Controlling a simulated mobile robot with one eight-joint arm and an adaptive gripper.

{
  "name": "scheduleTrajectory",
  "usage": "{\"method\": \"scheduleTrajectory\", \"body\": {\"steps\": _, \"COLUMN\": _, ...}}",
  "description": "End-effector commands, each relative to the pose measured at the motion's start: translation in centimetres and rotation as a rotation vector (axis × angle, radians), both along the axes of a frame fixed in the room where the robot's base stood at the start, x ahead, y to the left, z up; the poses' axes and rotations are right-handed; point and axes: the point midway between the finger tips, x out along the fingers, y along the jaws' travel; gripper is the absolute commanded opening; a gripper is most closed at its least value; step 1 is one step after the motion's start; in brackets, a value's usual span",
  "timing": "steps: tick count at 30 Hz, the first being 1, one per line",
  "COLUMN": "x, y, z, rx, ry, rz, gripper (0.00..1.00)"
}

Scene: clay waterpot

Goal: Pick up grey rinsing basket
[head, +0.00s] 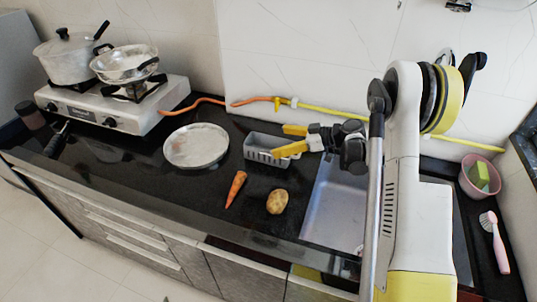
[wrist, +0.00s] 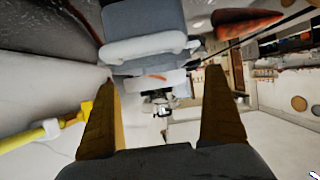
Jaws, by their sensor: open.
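The grey rinsing basket (head: 260,155) stands on the black counter between the metal plate and the sink. It is a small oblong tub with slotted sides. My gripper (head: 289,140) comes in from the right with its two yellow fingers apart, over the basket's right end. Its fingers hide part of that end. In the wrist view my gripper (wrist: 160,78) is open with nothing held between the fingers. A grey shape, likely the basket (wrist: 145,22), shows beyond the fingertips at top centre. I cannot tell whether a finger touches it.
A round metal plate (head: 196,146) lies left of the basket. A carrot (head: 236,188) and a potato (head: 277,201) lie in front. The sink (head: 335,210) opens at right. A yellow-orange hose (head: 330,110) runs along the wall behind. A stove (head: 125,105) with pots stands far left.

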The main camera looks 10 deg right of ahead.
Motion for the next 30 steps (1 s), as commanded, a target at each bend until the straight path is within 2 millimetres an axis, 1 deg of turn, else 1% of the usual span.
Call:
{"method": "scheduleTrajectory", "body": {"steps": 5, "x": 1.0, "y": 1.2, "z": -1.4, "rx": -0.001, "ry": 0.000, "rz": 0.000, "gripper": 1.00}}
{"method": "scheduleTrajectory", "body": {"steps": 7, "x": 1.6, "y": 2.0, "z": -2.1, "rx": -0.001, "ry": 0.000, "rz": 0.002, "gripper": 1.00}}
{"method": "scheduleTrajectory", "body": {"steps": 9, "x": 2.2, "y": 2.8, "z": -2.5, "rx": -0.001, "ry": 0.000, "rz": 0.001, "gripper": 1.00}}
{"method": "scheduleTrajectory", "body": {"steps": 12, "x": 2.7, "y": 3.6, "z": -2.7, "rx": -0.001, "ry": 0.001, "rz": 0.001, "gripper": 1.00}}
{"method": "scheduleTrajectory", "body": {"steps": 18, "x": 2.8, "y": 3.6, "z": -2.5, "rx": -0.001, "ry": 0.001, "rz": -0.001, "gripper": 1.00}}
{"method": "scheduleTrajectory", "body": {"steps": 20, "x": 2.8, "y": 3.6, "z": -2.5, "rx": -0.001, "ry": 0.001, "rz": -0.001, "gripper": 0.82}}
{"method": "scheduleTrajectory", "body": {"steps": 21, "x": 2.8, "y": 3.6, "z": -2.5, "rx": -0.001, "ry": 0.001, "rz": -0.001, "gripper": 0.69}}
{"method": "scheduleTrajectory", "body": {"steps": 23, "x": 2.7, "y": 3.6, "z": -2.5, "rx": -0.001, "ry": 0.001, "rz": -0.001, "gripper": 0.51}}
{"method": "scheduleTrajectory", "body": {"steps": 24, "x": 2.7, "y": 3.6, "z": -2.5, "rx": -0.001, "ry": 0.001, "rz": -0.001, "gripper": 0.39}}
{"method": "scheduleTrajectory", "body": {"steps": 25, "x": 2.7, "y": 3.6, "z": -2.5, "rx": -0.001, "ry": 0.001, "rz": -0.001, "gripper": 0.37}}
{"method": "scheduleTrajectory", "body": {"steps": 30, "x": 2.7, "y": 3.5, "z": -2.5, "rx": 0.000, "ry": 0.000, "rz": -0.001, "gripper": 0.37}}
